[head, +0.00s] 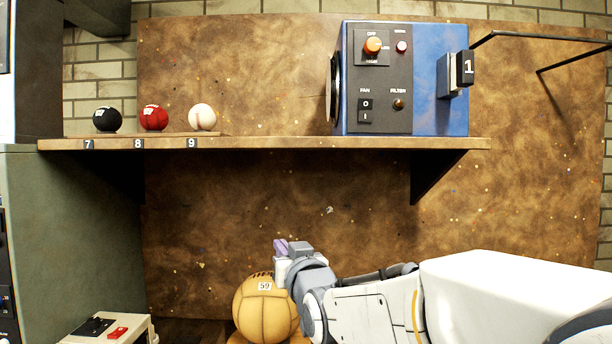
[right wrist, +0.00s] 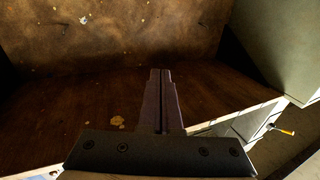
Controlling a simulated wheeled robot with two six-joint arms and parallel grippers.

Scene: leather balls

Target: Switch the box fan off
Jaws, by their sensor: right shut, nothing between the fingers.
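A blue box unit (head: 426,80) stands on the right part of the wall shelf, with a round dark rim on its left side. Its dark front panel has a black rocker switch (head: 366,110) marked O above I under the word FAN. I cannot tell which side of the rocker is pressed. My right gripper (head: 281,248) is below the shelf, left of and well under the unit, touching nothing that I can make out. In the right wrist view its two fingers (right wrist: 162,72) are together and empty over a brown surface. My left gripper is not in view.
The panel also carries an orange knob (head: 372,45). Black (head: 107,119), red (head: 153,117) and white (head: 202,117) balls sit on the wooden shelf (head: 300,144). A tan ball (head: 265,305) is behind my right gripper. A beige switch box (head: 140,326) is lower left.

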